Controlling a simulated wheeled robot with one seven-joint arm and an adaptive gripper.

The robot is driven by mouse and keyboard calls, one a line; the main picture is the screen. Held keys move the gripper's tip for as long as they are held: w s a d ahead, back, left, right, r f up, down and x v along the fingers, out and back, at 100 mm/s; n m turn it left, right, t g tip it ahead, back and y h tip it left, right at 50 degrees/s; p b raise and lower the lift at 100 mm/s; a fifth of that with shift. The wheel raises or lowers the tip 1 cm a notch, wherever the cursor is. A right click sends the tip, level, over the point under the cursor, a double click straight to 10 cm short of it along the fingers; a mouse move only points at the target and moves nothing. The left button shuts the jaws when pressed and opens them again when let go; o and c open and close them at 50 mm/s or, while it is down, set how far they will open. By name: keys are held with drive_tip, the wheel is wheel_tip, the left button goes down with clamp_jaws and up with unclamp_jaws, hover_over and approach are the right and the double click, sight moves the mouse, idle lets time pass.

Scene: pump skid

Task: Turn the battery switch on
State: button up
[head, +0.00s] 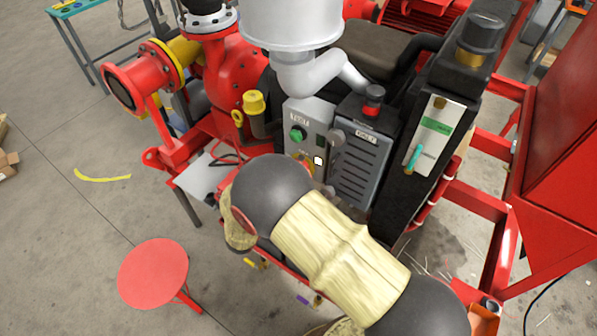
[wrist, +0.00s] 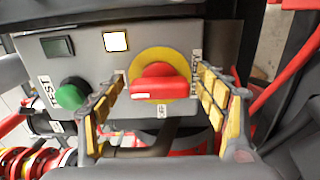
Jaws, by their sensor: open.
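The battery switch is a red rotary knob (wrist: 155,82) on a yellow disc (wrist: 183,60), set in a grey panel (wrist: 85,28). Its red grip lies roughly level in the wrist view, with a small white mark near its lower left. One printed label is below the disc and another is at its right; the right one is hard to read. My gripper (wrist: 165,112) is open, its yellow-padded fingers on the left and right of the knob, with gaps visible. In the head view my arm hides the gripper and most of the switch.
A green button (wrist: 70,95) sits left of the knob, close to the left finger. A lit white lamp (wrist: 116,41) and a dark green lamp (wrist: 57,46) are above. In the head view, a dark grey box with a red button (head: 372,98) stands right of the panel.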

drive_tip(key=v, duration=1.2)
drive_tip(key=shift+a, duration=0.15)
